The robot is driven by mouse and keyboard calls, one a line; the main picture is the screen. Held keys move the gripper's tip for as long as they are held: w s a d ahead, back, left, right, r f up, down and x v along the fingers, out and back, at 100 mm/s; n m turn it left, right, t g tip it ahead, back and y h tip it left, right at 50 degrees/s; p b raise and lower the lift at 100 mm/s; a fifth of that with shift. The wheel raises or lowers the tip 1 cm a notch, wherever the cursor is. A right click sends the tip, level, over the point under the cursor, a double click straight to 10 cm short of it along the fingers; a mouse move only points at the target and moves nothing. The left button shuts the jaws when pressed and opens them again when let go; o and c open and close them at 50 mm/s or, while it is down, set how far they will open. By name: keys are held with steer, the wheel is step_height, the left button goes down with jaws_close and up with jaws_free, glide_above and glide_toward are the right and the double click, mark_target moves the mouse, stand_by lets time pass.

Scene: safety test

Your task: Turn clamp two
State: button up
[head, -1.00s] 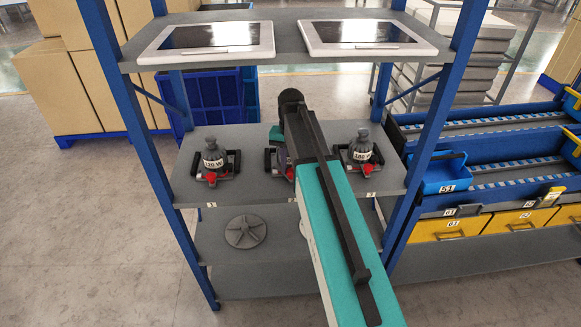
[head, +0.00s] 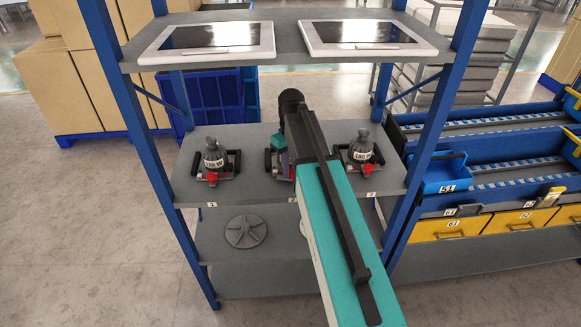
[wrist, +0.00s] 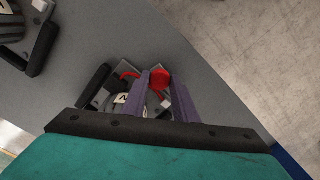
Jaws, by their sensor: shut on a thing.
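Clamp two is the middle clamp on the shelf, mostly hidden behind my arm in the head view; its black handle (head: 270,160) shows at the left. In the wrist view clamp two (wrist: 98,90) has a red knob (wrist: 160,78), black handle and pale label. My gripper (wrist: 162,92) has its purple fingers on either side of the red knob, shut on it. In the head view my gripper (head: 284,161) is low over the middle clamp, its tips hidden.
A left clamp (head: 214,162) and a right clamp (head: 361,153), with grey bodies and red knobs, flank the middle one on the grey shelf (head: 240,190). Two tablets (head: 208,40) lie on the shelf above. Blue posts (head: 150,170) bound the rack. A grey disc (head: 246,231) lies below.

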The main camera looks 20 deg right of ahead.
mark_target(292, 170)
steer(key=shift+w+r+n, duration=0.1)
steer(key=shift+n, duration=1)
steer(key=o, duration=1.1)
steer(key=shift+c, duration=0.2)
steer(key=shift+r+b, duration=1.1)
steer(key=shift+r, duration=2.6)
